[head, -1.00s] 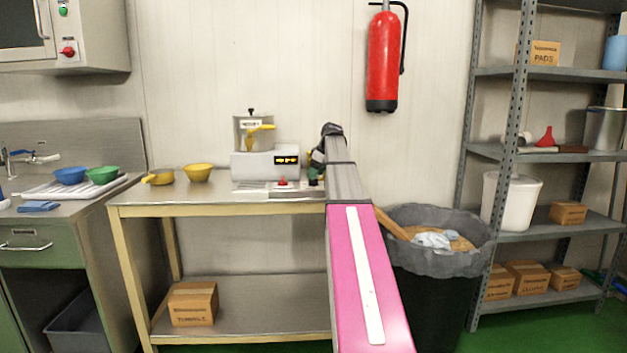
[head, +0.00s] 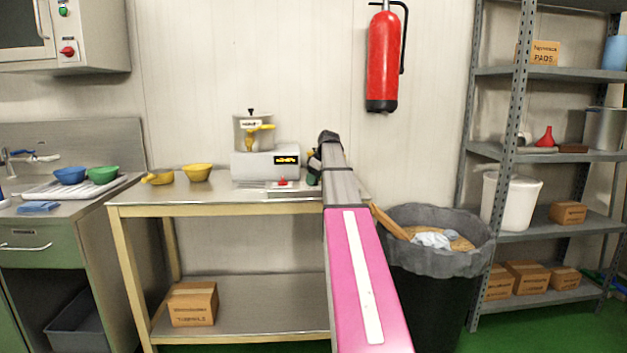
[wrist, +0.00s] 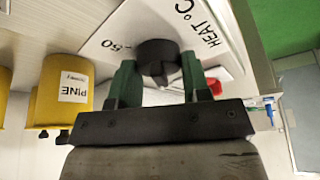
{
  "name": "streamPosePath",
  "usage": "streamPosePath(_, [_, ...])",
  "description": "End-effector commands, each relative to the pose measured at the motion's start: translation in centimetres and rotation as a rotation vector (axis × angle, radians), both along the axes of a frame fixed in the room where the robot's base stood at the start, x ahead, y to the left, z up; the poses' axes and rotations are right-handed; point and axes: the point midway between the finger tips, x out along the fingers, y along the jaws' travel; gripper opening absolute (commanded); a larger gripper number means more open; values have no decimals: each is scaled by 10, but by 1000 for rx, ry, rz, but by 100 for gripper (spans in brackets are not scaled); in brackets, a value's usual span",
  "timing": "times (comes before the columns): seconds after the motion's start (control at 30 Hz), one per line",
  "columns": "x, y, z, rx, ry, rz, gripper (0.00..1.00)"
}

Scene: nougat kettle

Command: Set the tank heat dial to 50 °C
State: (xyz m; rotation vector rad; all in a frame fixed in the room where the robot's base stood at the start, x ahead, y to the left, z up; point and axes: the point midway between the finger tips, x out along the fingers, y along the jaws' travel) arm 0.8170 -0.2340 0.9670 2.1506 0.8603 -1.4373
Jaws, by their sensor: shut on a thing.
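The dark round tank heat dial (wrist: 157,62) sits on a white panel (wrist: 122,38) lettered "HEAT °C" in the wrist view. The dial's pointer and exact setting cannot be read. My gripper (wrist: 160,75) has its green fingers on either side of the dial, closed on its knob. In the head view my gripper (head: 314,168) is at the right end of the white machine (head: 262,166), which carries a metal tank (head: 246,140) with a yellow tap. The dial is hidden there by my arm.
A red button (head: 282,182) is on the machine's front, left of my gripper. Yellow bowls (head: 197,173) stand left on the bench (head: 225,208). A lined bin (head: 440,262) stands right of it. The wrist view shows a yellow container labelled "PINE" (wrist: 58,115).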

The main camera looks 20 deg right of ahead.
Motion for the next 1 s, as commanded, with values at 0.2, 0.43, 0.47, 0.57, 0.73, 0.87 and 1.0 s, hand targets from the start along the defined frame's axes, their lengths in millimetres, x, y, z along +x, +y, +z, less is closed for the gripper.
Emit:
streamPosePath(0.2, [-1, 0, 0, 0, -1, -61, 20])
streamPosePath(0.43, [-1, 1, 0, 0, -1, -220, 20])
streamPosePath(0.47, [-1, 1, 0, 0, -1, -246, 20])
streamPosePath(0.57, [-1, 2, 0, 0, -1, -339, 20])
streamPosePath(0.73, [-1, 2, 0, -1, -2, -501, 20])
streamPosePath(0.87, [-1, 1, 0, 0, -1, -625, 20])
streamPosePath(1.0, [-1, 2, 0, 0, -3, -756, 20])
